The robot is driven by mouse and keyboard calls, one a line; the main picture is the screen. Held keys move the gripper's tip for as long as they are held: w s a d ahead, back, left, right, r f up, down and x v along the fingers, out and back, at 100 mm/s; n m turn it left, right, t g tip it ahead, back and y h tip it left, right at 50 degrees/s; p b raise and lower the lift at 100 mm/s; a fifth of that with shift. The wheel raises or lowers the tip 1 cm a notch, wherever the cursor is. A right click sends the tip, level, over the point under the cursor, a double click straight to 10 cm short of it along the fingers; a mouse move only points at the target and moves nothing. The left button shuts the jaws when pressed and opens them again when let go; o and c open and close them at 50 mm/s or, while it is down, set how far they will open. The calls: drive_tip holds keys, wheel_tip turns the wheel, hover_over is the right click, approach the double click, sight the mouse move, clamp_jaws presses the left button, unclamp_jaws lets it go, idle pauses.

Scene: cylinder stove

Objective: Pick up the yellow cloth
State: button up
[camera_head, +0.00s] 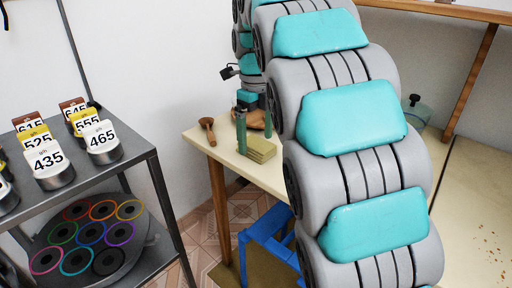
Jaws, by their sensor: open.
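The yellow cloth (262,151) looks like a small folded olive-yellow stack. It lies on the pale table (226,165) near its left front edge. My gripper (254,135) is just behind and above the cloth in the picture, pointing down with its two green fingers apart. I cannot tell whether a finger touches the cloth. Nothing shows held between the fingers. My large grey and teal arm hides the table to the right of the cloth.
A brown object (257,118) sits behind the fingers, and a wooden mallet-like tool (207,129) lies left. A blue stool (264,243) stands below the table. A metal shelf (138,150) at left holds numbered canisters (102,142) and coloured rings (91,233).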

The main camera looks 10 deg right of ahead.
drive_tip(key=shift+f, duration=0.5)
drive_tip(key=c, duration=1.3)
drive_tip(key=shift+r, duration=0.1)
drive_tip(key=shift+r, duration=1.75)
drive_tip(key=s+d+r+b, duration=0.1)
drive_tip(key=s+b, duration=0.1)
drive_tip(key=s, duration=1.4)
drive_tip(key=shift+r, duration=0.2)
